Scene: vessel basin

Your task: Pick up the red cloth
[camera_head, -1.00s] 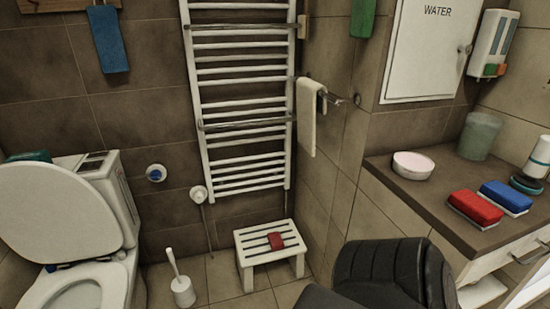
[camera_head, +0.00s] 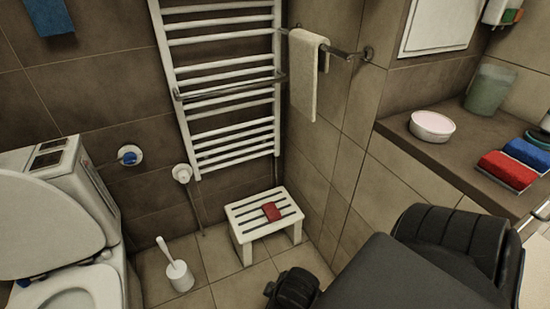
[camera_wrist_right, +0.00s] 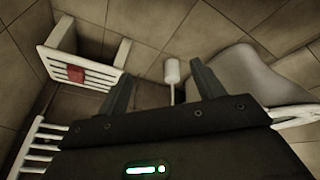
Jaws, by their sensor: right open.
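A small folded red cloth (camera_head: 271,212) lies on the slatted top of a low white stool (camera_head: 264,219) on the floor, near the wall corner. The cloth also shows on the stool in the right wrist view (camera_wrist_right: 76,73), at the upper left. My right gripper (camera_wrist_right: 163,82) is open, with its two dark fingers apart and no object held between them. The cloth is outside the fingers, to their left and some distance away. In the head view my dark right arm reaches in at the lower right, and its fingers cannot be made out. My left gripper is not in view.
A white toilet (camera_head: 60,240) stands at the left, with a toilet brush (camera_head: 178,268) beside it. A white towel rack (camera_head: 222,90) is behind the stool. The counter (camera_head: 455,160) at the right holds a round dish (camera_head: 432,126) and a red sponge-like block (camera_head: 507,170).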

